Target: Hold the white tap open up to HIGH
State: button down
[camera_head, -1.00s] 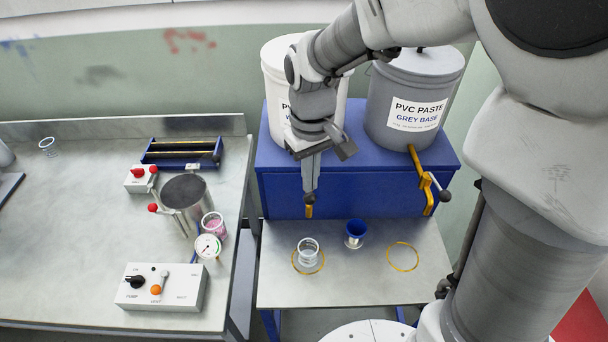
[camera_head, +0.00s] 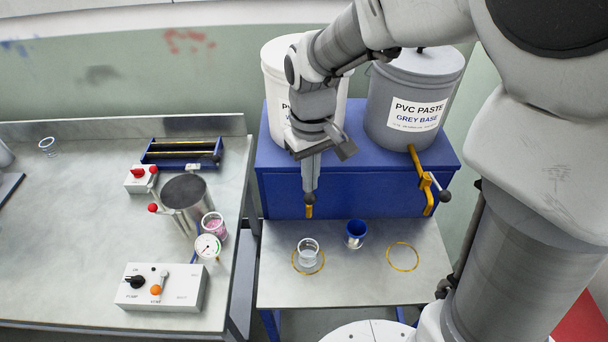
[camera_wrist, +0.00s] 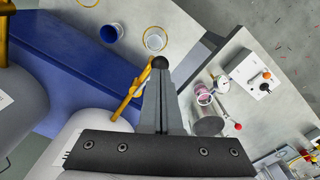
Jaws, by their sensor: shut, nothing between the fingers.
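The white drum (camera_head: 279,92) stands on a blue cabinet, partly hidden by my arm. Its yellow tap (camera_head: 309,212) hangs at the cabinet front, mostly hidden by my gripper; in the wrist view the tap (camera_wrist: 127,97) shows with a black ball knob (camera_wrist: 160,62) at my fingertips. My gripper (camera_head: 310,193) is shut and points down at this knob; I cannot tell whether they touch. A clear cup (camera_head: 308,254) stands upright on a yellow ring below the tap. It looks clear; no fill level can be read.
The grey base drum (camera_head: 400,112) has its own yellow tap (camera_head: 429,195) to the right. A blue cup (camera_head: 356,235) stands beside the clear cup, and an empty yellow ring (camera_head: 403,257) lies right of it. A switch box (camera_head: 185,290) and gauge (camera_head: 207,246) are on the left bench.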

aim_at(310, 194)
dwell(0.4)
jog(key=shift+f+b, duration=1.65)
jog(key=shift+f, duration=0.5)
jog(key=shift+r, duration=0.2)
dwell(4.2)
jog(key=shift+r+p, duration=1.75)
jog(key=shift+r, duration=0.2)
